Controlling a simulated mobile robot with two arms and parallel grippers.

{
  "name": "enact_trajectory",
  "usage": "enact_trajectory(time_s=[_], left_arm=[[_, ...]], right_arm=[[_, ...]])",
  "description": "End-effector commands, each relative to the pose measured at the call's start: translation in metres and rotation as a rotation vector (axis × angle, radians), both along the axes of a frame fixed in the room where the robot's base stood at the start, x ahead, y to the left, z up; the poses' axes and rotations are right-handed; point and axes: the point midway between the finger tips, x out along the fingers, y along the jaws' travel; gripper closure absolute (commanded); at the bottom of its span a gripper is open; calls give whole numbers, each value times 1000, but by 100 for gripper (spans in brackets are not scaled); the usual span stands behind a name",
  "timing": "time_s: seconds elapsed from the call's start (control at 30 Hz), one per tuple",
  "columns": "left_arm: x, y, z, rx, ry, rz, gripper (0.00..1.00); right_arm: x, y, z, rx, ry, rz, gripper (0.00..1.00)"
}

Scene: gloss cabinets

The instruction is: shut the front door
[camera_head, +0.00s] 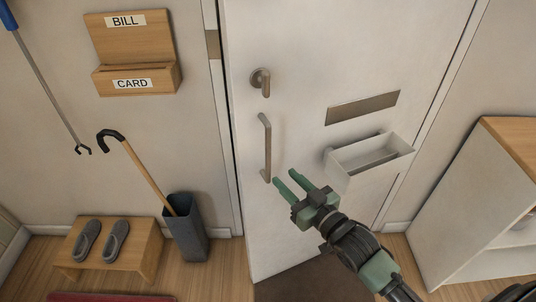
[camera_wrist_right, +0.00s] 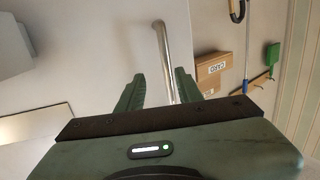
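The white front door (camera_head: 300,55) stands slightly ajar. Its left edge is clear of the frame and its bottom corner juts out over the floor. It has a lever handle (camera_head: 260,82) and, below it, an upright metal pull bar (camera_head: 266,147). My right gripper (camera_head: 286,178) is open near the lower end of the bar, to its lower right. In the right wrist view the bar (camera_wrist_right: 163,55) appears between the two spread fingers (camera_wrist_right: 158,92); contact cannot be seen. My left gripper is not in view.
A mail slot plate (camera_head: 362,107) and white letter basket (camera_head: 370,160) are on the door's right part. A white cabinet (camera_head: 470,215) stands at right. At left are an umbrella stand (camera_head: 187,232) with a cane, a slipper bench (camera_head: 140,250) and a wall letter box (camera_head: 135,80).

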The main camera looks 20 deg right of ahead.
Motion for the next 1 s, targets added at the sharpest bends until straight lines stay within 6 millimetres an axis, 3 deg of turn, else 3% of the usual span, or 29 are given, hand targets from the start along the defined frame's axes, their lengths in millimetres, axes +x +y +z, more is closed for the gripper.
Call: enact_trajectory(time_s=[0.03, 0.17, 0.6, 1.0], left_arm=[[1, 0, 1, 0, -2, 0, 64], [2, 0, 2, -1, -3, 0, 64], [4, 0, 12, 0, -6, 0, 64], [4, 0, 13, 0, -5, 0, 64]], right_arm=[[-2, 4, 16, 7, -26, 13, 64], [2, 10, 33, 18, -54, 25, 64], [61, 29, 33, 18, -53, 25, 64], [70, 33, 31, 16, -52, 26, 64]])
